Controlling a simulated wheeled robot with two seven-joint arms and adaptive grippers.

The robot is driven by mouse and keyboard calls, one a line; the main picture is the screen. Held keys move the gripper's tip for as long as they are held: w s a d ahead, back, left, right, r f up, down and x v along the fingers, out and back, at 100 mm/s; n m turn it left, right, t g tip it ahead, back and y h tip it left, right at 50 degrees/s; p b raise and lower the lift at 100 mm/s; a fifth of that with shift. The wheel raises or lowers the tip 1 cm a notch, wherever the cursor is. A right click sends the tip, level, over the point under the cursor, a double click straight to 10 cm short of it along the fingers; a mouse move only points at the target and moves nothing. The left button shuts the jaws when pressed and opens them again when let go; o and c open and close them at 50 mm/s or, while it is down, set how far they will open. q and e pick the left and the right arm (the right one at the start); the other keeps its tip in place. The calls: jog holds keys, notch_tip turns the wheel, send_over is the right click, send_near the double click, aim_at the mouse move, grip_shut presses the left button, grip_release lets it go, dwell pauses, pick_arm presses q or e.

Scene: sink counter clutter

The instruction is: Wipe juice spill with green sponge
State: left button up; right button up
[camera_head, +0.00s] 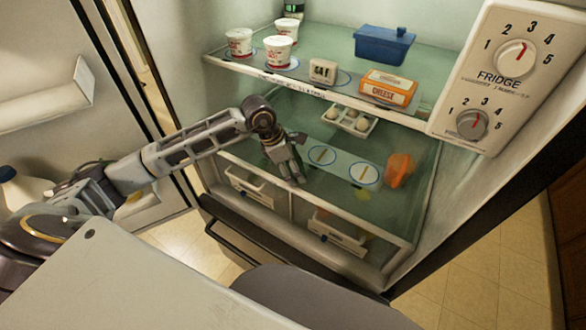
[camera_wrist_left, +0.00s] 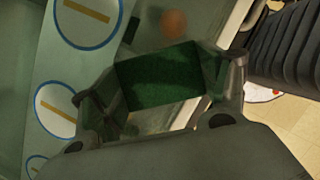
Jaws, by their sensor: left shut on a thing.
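My left gripper (camera_head: 290,172) reaches into the open fridge, over the left part of the lower glass shelf (camera_head: 300,203). In the left wrist view the gripper (camera_wrist_left: 165,95) is shut on the green sponge (camera_wrist_left: 168,72), held between its two fingers. The sponge is hard to make out in the head view, behind the fingers. I cannot tell whether it touches the shelf. No juice spill stands out clearly. An orange object (camera_head: 399,170) is at the right of the lower shelf. My right gripper is not in view.
A strip with blue circles (camera_head: 340,165) lies right of the gripper, with an egg tray (camera_head: 349,119) behind it. The upper shelf above holds white cups (camera_head: 239,43), a cheese box (camera_head: 388,88) and a blue dish (camera_head: 384,45). Drawers (camera_head: 250,184) sit below.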

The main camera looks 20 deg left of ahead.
aim_at(299, 161)
pick_arm(q)
jog(key=shift+w+d+f+b, duration=0.1)
jog(key=shift+w+b, duration=0.25)
jog(key=shift+w, duration=0.45)
jog(key=shift+w+d+f+b, duration=0.1)
jog(key=shift+w+b, duration=0.2)
jog(key=shift+w, duration=0.5)
jog(key=shift+r, duration=0.1)
jog(key=shift+w+r+p, duration=0.15)
jog(key=shift+r+p, duration=0.25)
jog(key=shift+r, duration=0.25)
jog(key=shift+r+p, duration=1.05)
jog(key=shift+r, duration=1.25)
jog(key=shift+r, duration=0.1)
jog(key=shift+r+p, duration=0.45)
jog(key=shift+r, duration=1)
